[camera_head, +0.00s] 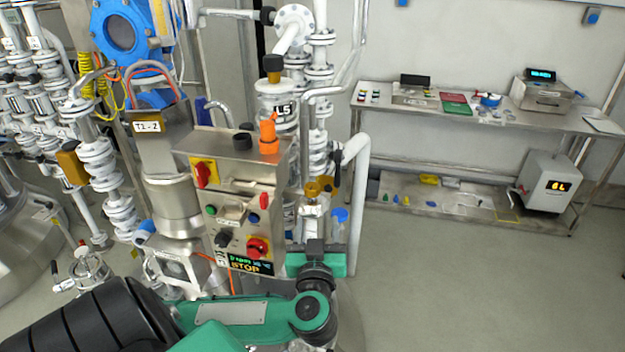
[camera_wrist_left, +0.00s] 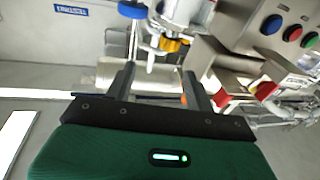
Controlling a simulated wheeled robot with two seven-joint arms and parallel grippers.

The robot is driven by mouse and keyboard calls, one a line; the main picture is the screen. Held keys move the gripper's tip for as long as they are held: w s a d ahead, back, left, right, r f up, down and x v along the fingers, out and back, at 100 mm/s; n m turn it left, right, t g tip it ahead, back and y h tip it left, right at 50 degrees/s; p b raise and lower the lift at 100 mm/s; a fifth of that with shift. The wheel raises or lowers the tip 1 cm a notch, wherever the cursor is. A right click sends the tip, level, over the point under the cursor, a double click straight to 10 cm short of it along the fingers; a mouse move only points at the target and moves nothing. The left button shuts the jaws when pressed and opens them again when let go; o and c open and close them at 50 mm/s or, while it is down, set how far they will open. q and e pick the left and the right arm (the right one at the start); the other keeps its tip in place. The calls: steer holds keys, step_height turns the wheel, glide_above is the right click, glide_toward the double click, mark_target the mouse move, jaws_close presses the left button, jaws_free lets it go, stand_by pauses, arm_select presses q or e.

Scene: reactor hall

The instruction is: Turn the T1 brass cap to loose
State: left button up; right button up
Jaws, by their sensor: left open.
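A brass-yellow cap (camera_head: 312,188) sits on a pale fitting just right of the control box in the head view. It carries no label I can read; it also shows in the left wrist view (camera_wrist_left: 172,45), beyond the fingers. My left gripper (camera_head: 315,243) is just in front of and below the cap in the head view. In the left wrist view its two dark fingers (camera_wrist_left: 158,72) stand apart with nothing held between them. The cap appears ahead of the fingers with a gap. My right gripper is not in view.
The steel control box (camera_head: 237,205), with red, green and black controls, stands close left of the cap. White pipework (camera_head: 355,190) and a blue-topped part (camera_head: 340,214) are close right. A steel bench (camera_head: 480,112) stands at the back right. The floor between is clear.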

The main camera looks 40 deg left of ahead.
mark_target(312, 192)
arm_select(q)
steer(key=shift+g, duration=0.7)
steer(key=p+x, duration=0.1)
steer(key=x, duration=0.2)
steer(key=p+x, duration=0.2)
steer(key=x, duration=0.2)
steer(key=p+x, duration=0.1)
steer(key=x, duration=0.3)
steer(key=shift+s+a+r+p, duration=0.3)
steer(key=shift+a+r+p, duration=0.1)
steer(key=shift+a, duration=0.1)
steer(key=shift+w+a+f, duration=0.15)
steer(key=shift+w+a, duration=0.35)
steer(key=shift+w, duration=0.05)
steer(key=c, duration=0.9)
steer(key=shift+c, duration=0.2)
